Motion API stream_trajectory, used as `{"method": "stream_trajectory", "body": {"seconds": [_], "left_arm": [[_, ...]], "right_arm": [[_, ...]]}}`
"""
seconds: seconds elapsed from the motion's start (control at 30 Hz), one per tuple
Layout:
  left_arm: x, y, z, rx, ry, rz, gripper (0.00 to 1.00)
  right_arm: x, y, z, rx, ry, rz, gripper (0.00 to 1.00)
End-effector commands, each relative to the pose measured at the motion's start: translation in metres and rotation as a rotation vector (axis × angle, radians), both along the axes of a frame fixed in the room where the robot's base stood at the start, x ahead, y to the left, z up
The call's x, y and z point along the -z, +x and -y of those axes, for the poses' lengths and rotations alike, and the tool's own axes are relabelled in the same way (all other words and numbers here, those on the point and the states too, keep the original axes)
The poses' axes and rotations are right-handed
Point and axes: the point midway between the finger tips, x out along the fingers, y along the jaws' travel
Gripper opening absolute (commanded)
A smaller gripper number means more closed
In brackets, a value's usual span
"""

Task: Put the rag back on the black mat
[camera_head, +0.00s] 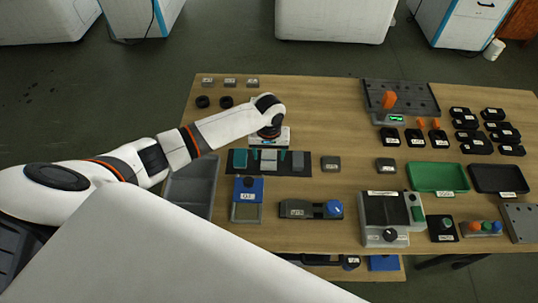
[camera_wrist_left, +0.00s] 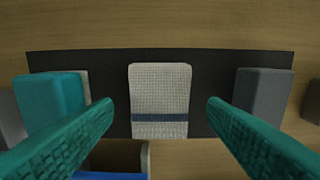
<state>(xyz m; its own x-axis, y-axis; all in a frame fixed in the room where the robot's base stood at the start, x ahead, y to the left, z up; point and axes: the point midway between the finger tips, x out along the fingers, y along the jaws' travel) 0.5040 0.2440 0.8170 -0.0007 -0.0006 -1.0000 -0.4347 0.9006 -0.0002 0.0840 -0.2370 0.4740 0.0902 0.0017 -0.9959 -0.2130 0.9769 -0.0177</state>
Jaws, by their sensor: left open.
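The rag (camera_wrist_left: 160,88) is a pale woven cloth with a blue stripe near its lower end. It lies flat on the black mat (camera_wrist_left: 212,75), between a teal block (camera_wrist_left: 48,92) and a dark grey block (camera_wrist_left: 263,92). My left gripper (camera_wrist_left: 160,104) is open, with a teal finger on either side of the rag and apart from it. In the head view the left gripper (camera_head: 268,152) is over the middle of the black mat (camera_head: 305,171), and the arm partly covers what lies behind it. My right gripper is not in view.
A grey open bin (camera_head: 196,187) stands left of the mat. A blue-topped device (camera_head: 247,198) and a grey device with a blue knob (camera_head: 310,209) are in front.

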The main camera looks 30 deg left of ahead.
Motion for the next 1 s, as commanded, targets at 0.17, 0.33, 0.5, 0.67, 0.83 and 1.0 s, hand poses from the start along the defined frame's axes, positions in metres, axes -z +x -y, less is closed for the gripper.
{"method": "stream_trajectory", "body": {"seconds": [0.17,0.33,0.5,0.67,0.83,1.0], "left_arm": [[-0.04,0.001,0.0,0.0,0.0,0.007,0.66],[-0.074,0.001,0.0,0.001,0.0,0.004,0.66],[-0.096,0.001,0.0,0.0,0.0,0.001,0.66],[-0.104,0.0,0.0,0.0,0.0,0.001,0.66],[-0.104,0.0,0.0,0.0,0.001,0.0,0.66],[-0.104,0.0,0.0,0.0,0.0,0.0,0.66]], "right_arm": [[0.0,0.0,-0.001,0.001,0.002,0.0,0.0],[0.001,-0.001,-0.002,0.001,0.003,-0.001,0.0],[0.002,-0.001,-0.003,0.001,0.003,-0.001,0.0],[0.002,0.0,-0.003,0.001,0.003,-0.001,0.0],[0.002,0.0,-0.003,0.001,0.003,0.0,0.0],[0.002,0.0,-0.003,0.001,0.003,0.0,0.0]]}}
